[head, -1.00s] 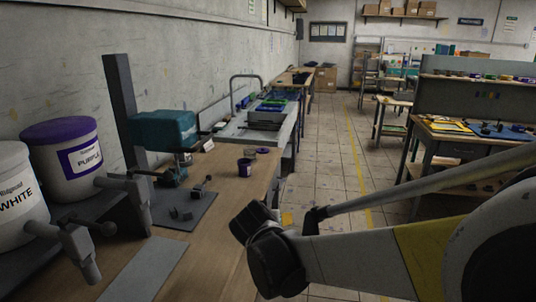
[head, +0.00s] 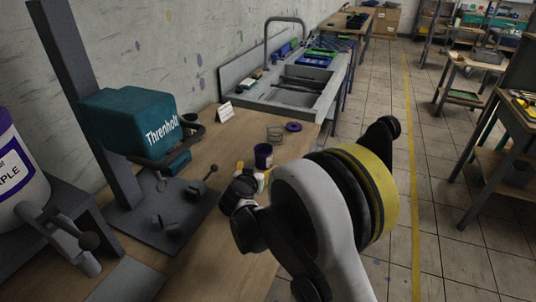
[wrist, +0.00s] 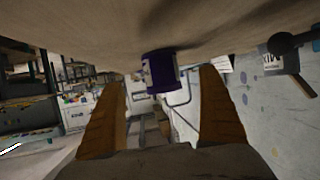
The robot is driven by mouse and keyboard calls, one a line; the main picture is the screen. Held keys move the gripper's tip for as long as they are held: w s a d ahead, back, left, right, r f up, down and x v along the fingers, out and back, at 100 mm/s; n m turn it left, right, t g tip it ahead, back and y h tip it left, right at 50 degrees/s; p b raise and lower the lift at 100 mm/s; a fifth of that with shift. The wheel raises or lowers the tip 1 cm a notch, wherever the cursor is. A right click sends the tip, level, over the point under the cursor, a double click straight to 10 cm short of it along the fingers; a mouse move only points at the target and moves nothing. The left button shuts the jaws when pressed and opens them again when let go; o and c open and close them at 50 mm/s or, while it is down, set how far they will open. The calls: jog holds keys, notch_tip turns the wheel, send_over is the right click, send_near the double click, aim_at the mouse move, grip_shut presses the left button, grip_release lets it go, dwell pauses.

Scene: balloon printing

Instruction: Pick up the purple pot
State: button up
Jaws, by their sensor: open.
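The purple pot (head: 263,155), a small dark purple cup with a pale label, stands on the wooden bench just beyond my gripper in the head view. My gripper (head: 254,173) is mostly hidden behind my arm there; only bits of its yellowish fingertips show. In the wrist view, which is upside down, my gripper (wrist: 160,105) is open with its two orange-brown fingers spread. The purple pot (wrist: 161,70) lies between their lines, ahead of the tips, and nothing is held. I cannot tell how far the tips are from it.
A purple lid (head: 293,127) and a clear round container (head: 275,133) lie behind the pot. A teal machine (head: 130,122) on a dark post and base stands left. A sink (head: 290,90) is behind. The bench's right edge is close, with tiled floor beyond.

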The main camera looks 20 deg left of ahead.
aim_at(262, 161)
jog(key=b+x, duration=0.3)
jog(key=x, duration=0.6)
jog(key=shift+w+r, duration=0.15)
jog(key=shift+r, duration=0.1)
jog(key=c, duration=1.4)
jog(key=shift+r, duration=0.1)
